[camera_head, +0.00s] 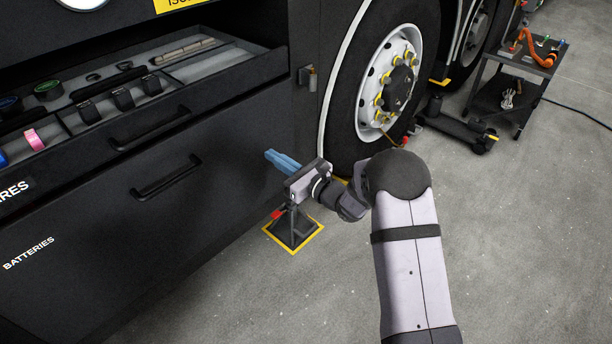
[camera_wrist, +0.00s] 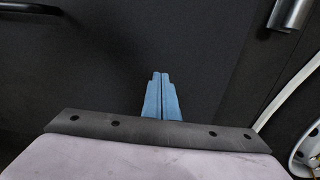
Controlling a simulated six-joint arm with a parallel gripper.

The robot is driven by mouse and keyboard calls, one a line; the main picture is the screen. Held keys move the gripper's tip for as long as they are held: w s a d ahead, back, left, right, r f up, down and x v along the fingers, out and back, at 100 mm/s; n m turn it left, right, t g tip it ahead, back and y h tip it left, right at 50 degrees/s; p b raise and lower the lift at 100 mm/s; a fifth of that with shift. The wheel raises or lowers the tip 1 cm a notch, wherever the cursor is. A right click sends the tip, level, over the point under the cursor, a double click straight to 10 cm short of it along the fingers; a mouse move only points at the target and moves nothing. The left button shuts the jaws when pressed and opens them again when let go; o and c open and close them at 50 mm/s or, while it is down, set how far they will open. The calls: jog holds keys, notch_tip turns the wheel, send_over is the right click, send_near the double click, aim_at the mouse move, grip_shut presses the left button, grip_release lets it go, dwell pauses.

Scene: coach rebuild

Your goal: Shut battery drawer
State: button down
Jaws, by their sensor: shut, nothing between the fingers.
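The battery drawer (camera_head: 90,235) has a dark front with a white BATTERIES label and a black bar handle (camera_head: 167,177), in the head view at lower left. I cannot tell whether its front stands out from the body side. My gripper (camera_head: 272,155) has blue fingers, pressed together and empty. It is to the right of the handle, in front of the dark side panel, apart from the handle. In the wrist view the closed fingertips (camera_wrist: 161,76) point at a plain dark panel; the gap to it is unclear. Part of a dark handle shows at upper left there.
Above, an open drawer (camera_head: 215,92) holds rolls, clips and tools; its bar handle (camera_head: 150,128) sits over the lower one. A jack stand (camera_head: 293,232) on a yellow-edged base stands below my gripper. A wheel (camera_head: 388,85) and a cart (camera_head: 520,65) are to the right.

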jog(key=v, duration=0.9)
jog(key=shift+s+d, duration=0.25)
jog(key=shift+f, duration=0.1)
